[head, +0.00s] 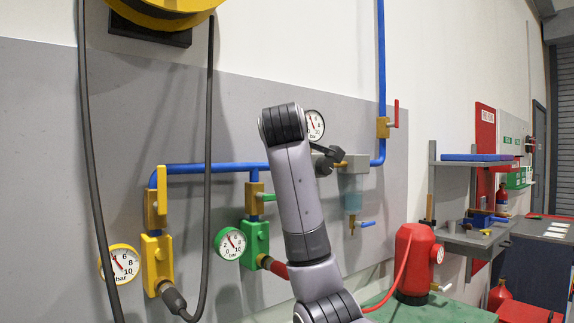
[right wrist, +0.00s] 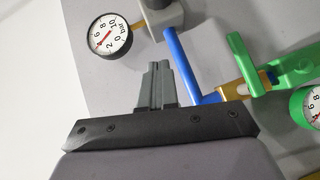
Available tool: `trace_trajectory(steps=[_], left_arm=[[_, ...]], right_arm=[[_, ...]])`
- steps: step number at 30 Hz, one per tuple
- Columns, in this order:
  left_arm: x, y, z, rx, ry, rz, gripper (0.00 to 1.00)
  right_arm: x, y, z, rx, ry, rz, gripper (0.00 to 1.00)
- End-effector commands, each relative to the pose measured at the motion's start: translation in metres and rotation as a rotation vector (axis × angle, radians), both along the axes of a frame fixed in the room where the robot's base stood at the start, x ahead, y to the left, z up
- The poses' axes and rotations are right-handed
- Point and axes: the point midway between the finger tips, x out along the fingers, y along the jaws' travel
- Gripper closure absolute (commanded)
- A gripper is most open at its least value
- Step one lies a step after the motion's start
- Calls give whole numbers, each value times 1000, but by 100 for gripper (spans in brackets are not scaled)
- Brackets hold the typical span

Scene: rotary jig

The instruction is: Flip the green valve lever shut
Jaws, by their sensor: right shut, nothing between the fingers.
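The green valve lever (head: 266,198) sits on a brass valve body (head: 252,200) above the green regulator block (head: 256,238). In the head view it points right, across the vertical pipe. In the right wrist view the lever (right wrist: 242,60) also lies crosswise to the line through the brass body (right wrist: 234,90). My right gripper (right wrist: 159,68) is shut and empty, left of the lever and apart from it, with the blue pipe (right wrist: 186,62) between them in the picture. My left gripper is not in view.
A grey filter unit (head: 354,165) and its gauge (head: 315,124) are right of the lever. A yellow regulator (head: 156,262) with a yellow lever (head: 161,190) is at left. A dark hose (head: 209,150) hangs between them. A red tank (head: 413,265) stands on a green bench.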

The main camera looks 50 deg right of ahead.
Motion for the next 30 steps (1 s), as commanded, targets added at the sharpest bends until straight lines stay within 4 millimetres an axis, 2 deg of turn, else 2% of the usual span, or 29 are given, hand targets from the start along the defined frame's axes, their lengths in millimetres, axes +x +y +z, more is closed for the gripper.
trace_trajectory(steps=[1,6,12,30], left_arm=[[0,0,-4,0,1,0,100],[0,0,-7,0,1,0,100],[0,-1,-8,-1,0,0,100],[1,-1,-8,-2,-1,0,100]], right_arm=[[-9,1,8,0,-5,-1,100],[-32,7,31,0,-3,-2,100],[-47,11,46,0,2,-2,100],[-51,12,51,0,3,-1,100]])
